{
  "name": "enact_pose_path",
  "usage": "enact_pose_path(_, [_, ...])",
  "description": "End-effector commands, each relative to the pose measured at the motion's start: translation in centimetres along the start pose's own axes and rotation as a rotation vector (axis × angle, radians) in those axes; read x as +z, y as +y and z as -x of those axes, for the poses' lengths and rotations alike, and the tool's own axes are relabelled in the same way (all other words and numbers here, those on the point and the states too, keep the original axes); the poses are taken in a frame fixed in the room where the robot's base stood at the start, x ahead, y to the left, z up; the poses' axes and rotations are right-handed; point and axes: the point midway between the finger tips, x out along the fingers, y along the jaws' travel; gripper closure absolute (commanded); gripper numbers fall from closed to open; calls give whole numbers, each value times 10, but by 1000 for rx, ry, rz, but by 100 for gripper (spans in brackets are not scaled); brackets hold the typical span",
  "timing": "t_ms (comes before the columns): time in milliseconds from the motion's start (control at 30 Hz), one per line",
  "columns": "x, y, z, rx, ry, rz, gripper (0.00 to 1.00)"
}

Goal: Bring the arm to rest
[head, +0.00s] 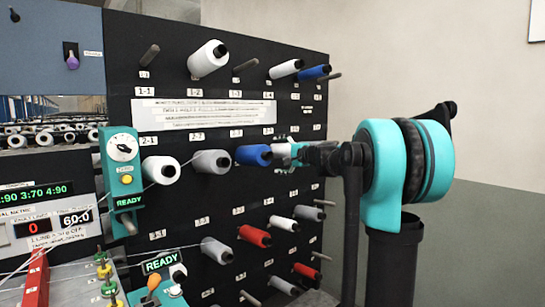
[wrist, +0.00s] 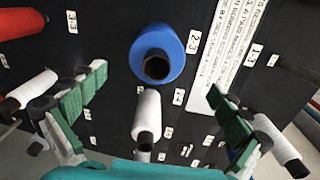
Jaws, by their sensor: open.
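My gripper (head: 284,154) is at the middle of the black peg panel (head: 180,105), beside a blue spool (head: 253,155) in the second row. In the wrist view my gripper (wrist: 157,88) is open, its two green-padded fingers spread wide apart. The blue spool (wrist: 158,48) shows between and beyond the fingers, on its peg by the label 2-3, with visible space on both sides. A white spool (wrist: 147,112) also shows between the fingers. My arm hides part of the panel's right side in the head view.
White and grey spools (head: 212,162) stand left of the gripper. Red spools (head: 254,236) and others stick out below, and another blue spool (head: 313,72) above. A teal control box (head: 122,165) is at left. The wall side (head: 490,130) at right is clear.

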Motion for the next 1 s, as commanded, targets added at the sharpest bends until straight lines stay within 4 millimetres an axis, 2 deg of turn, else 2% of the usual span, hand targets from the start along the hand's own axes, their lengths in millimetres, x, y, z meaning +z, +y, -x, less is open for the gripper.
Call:
enact_pose_path(433, [0,0,1,1,0,0,0])
enact_pose_path(567, [10,15,6,30,-11,35,0])
enact_pose_path(667, [31,50,18,100,-35,116,0])
enact_pose_path(867, [87,162,67,323,-111,359,0])
enact_pose_path(1000, [118,243,113,487,-165,521,0])
